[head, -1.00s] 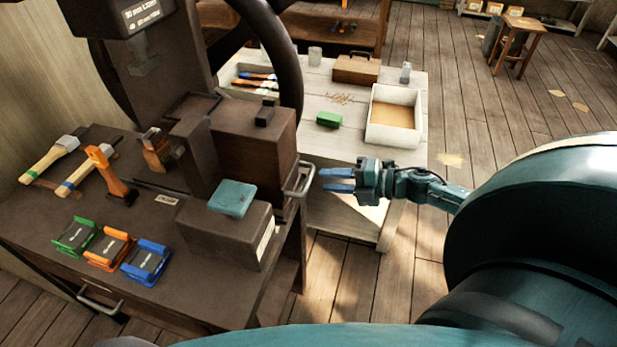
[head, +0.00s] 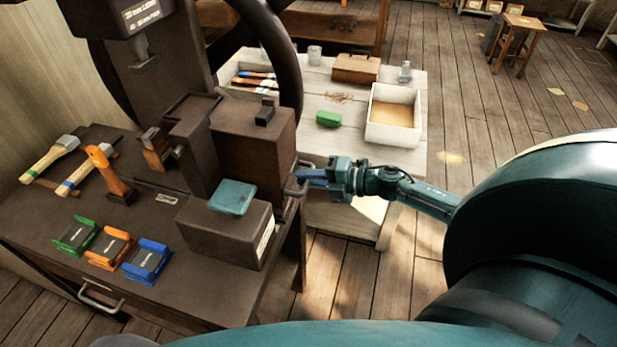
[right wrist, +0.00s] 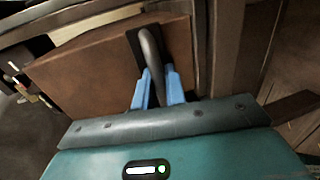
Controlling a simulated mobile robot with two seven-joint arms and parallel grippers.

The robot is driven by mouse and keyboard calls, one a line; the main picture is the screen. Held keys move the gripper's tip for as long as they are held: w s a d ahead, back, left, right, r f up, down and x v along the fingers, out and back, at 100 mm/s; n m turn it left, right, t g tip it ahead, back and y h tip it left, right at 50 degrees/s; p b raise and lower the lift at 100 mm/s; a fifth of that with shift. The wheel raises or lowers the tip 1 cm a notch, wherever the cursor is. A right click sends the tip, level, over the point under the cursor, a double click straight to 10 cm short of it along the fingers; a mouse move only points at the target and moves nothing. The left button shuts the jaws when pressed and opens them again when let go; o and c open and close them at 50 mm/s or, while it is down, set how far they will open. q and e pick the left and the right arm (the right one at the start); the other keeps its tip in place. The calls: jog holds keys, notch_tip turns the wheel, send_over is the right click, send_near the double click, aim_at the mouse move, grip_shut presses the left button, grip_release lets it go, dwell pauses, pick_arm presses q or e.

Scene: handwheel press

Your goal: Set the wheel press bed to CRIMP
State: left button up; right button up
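The wheel press (head: 200,140) stands on a dark bench at the left, with a large dark handwheel (head: 288,60) above. A brown wooden block (head: 255,150) at its right side carries a grey bar handle (head: 300,188). My right gripper (head: 303,178) is at this handle, its blue fingers on either side of it. In the right wrist view the handle (right wrist: 152,60) stands between the two fingers with little or no gap, against a brown panel (right wrist: 100,65). A small label plate (head: 167,198) lies on the bench, too small to read. My left gripper is out of view.
A teal pad (head: 232,197) lies on a dark box at the bench's front right. Green, orange and blue holders (head: 147,262) and hammers (head: 50,160) lie at the left. A pale table (head: 345,140) with an open tray (head: 395,118) stands behind my right gripper.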

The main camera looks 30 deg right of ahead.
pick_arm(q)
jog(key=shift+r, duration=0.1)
pick_arm(e)
grip_shut()
jog(key=x, duration=0.3)
jog(key=r+b+x, duration=0.1)
jog(key=x, duration=0.2)
jog(key=r+x, duration=0.1)
jog(key=x, duration=0.2)
jog(key=shift+w+a+f+b, duration=0.1)
jog(key=shift+w+b, duration=0.15)
jog(key=shift+b, duration=0.05)
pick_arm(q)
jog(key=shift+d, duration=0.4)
pick_arm(e)
jog(key=shift+a, duration=0.1)
